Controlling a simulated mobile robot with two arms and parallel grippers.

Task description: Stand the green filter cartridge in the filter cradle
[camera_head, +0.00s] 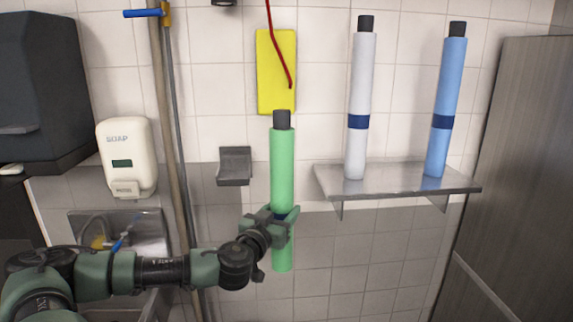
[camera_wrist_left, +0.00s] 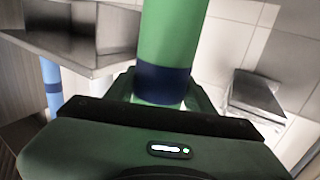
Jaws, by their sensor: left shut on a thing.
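The green filter cartridge (camera_head: 282,165), with a dark cap on top, is held upright in front of the tiled wall. My left gripper (camera_head: 281,215) is shut on it around its dark blue band, below its middle. In the left wrist view the cartridge (camera_wrist_left: 172,35) stands between the fingers. The filter cradle seems to be the small grey wall bracket (camera_head: 234,166), to the left of the cartridge and apart from it. A metal bracket (camera_wrist_left: 255,97) at the right of the left wrist view is likely the same one. My right gripper is not in view.
A metal wall shelf (camera_head: 400,183) at right bears a white cartridge (camera_head: 359,100) and a blue cartridge (camera_head: 446,95). A yellow board (camera_head: 276,60) with a red cord hangs behind the green cartridge's top. A vertical pipe (camera_head: 170,140) and soap dispenser (camera_head: 127,155) are at left.

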